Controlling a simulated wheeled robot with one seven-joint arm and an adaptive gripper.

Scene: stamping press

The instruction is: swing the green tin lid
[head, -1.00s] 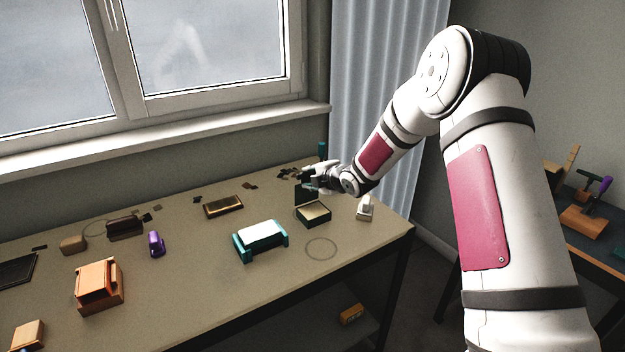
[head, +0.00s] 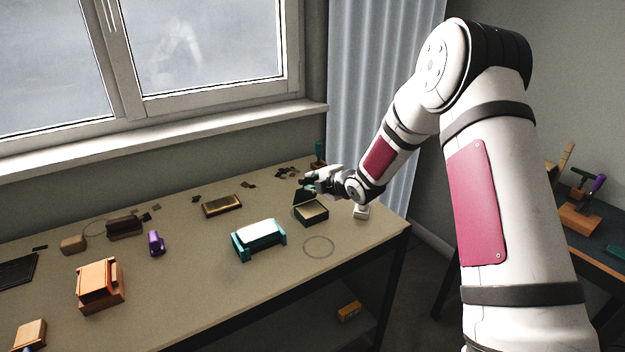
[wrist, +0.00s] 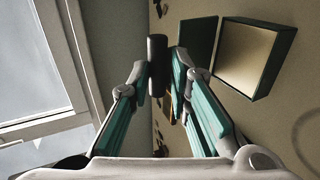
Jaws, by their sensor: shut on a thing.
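The green tin (head: 313,219) stands open near the right end of the table, with a pale inside; it also shows at the upper right of the wrist view (wrist: 264,82). Its dark green lid (head: 302,196) is raised at the tin's far left side. In the wrist view the lid (wrist: 198,44) lies just right of my fingertips. My gripper (head: 309,184) is at the lid's top, its teal fingers (wrist: 158,72) closed on a dark round bar (wrist: 157,50) that seems to be the lid's handle. How the bar joins the lid is hidden.
A white object (head: 361,211) stands close right of the tin. A teal stand with a white top (head: 258,236) is in front left, a brass tray (head: 222,206) farther left. A teal-topped post (head: 319,152) stands behind my gripper. The table's right edge is near.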

